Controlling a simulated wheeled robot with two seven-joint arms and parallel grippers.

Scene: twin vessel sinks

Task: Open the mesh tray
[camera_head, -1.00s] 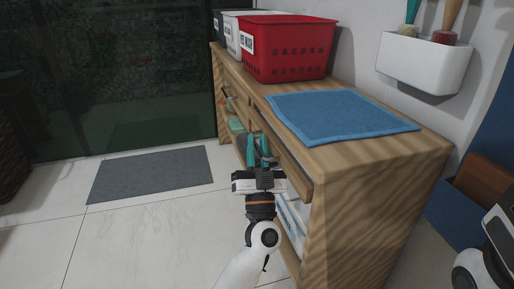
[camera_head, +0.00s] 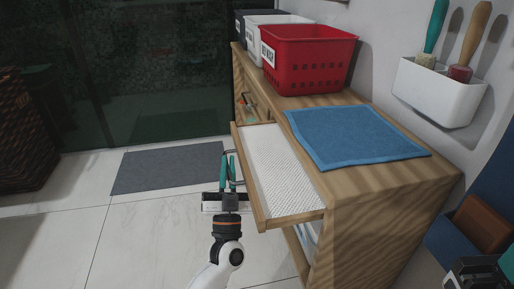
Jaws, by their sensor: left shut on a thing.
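The mesh tray (camera_head: 284,168) is a wooden-framed drawer with a white mesh bottom. It stands pulled out from the left side of the wooden cabinet (camera_head: 382,212), under its top. My left gripper (camera_head: 230,168), with teal fingers, is at the front of the tray and shut on its dark handle (camera_head: 231,153). The arm reaches up from the bottom of the view. Part of my right arm shows at the lower right corner, but its fingertips do not show.
On the cabinet top are a red basket (camera_head: 304,62), a white bin (camera_head: 262,36) and a blue towel (camera_head: 355,136). A white wall holder (camera_head: 437,92) carries brushes. A grey mat (camera_head: 168,167) lies on the tiled floor. The floor left of the tray is clear.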

